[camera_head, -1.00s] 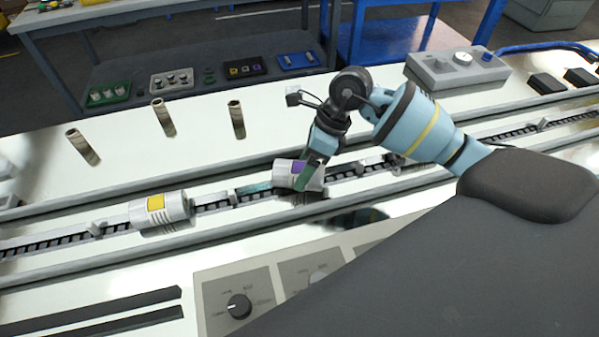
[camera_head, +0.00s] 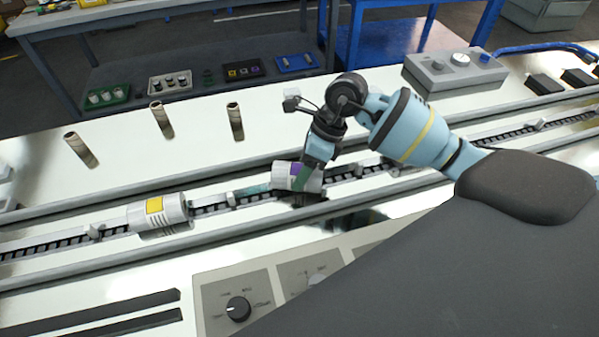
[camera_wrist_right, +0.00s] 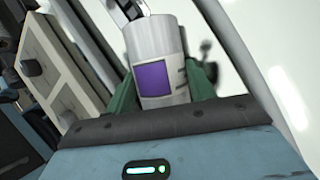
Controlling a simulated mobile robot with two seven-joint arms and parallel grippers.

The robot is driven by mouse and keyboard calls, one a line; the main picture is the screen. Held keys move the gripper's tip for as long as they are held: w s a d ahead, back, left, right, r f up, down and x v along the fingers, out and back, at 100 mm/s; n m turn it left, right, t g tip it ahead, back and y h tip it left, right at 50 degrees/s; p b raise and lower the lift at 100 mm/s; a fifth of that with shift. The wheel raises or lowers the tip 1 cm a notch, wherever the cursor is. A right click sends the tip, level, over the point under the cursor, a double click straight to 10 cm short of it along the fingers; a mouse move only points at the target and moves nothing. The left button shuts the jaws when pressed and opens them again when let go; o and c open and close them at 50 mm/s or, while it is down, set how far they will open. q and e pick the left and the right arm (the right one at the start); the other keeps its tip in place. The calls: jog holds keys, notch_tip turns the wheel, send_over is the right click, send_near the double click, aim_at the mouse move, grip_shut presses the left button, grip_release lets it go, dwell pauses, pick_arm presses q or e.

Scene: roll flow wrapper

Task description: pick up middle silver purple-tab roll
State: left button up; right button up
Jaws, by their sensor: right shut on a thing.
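The silver roll with a purple tab (camera_head: 283,177) is at the middle of the conveyor track in the head view. In the right wrist view the silver purple-tab roll (camera_wrist_right: 153,60) sits between the two green fingers. My right gripper (camera_head: 304,178) is shut on this roll, with one finger across its near side. Whether the roll still touches the track is hard to tell. My left gripper is not in view.
A silver roll with a yellow tab (camera_head: 158,212) lies on the track (camera_head: 215,207) to the left. Several brown tubes (camera_head: 235,121) stand behind the track. A control panel with a black knob (camera_head: 238,309) is in front.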

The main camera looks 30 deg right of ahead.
jog(key=shift+r, duration=0.15)
jog(key=shift+r, duration=0.5)
jog(key=shift+s+r, duration=0.2)
jog(key=shift+r, duration=0.4)
jog(key=shift+s+r, duration=0.2)
jog(key=shift+r, duration=0.35)
jog(key=s, duration=0.4)
jog(key=s+b, duration=0.1)
jog(key=s, duration=0.4)
jog(key=s+r, duration=0.1)
jog(key=s, duration=0.3)
jog(key=shift+s+a+b, duration=0.15)
jog(key=shift+a+b, duration=0.05)
jog(key=shift+b, duration=0.2)
jog(key=shift+s+a+r, duration=0.1)
jog(key=shift+s+r, duration=0.15)
jog(key=shift+s, duration=0.7)
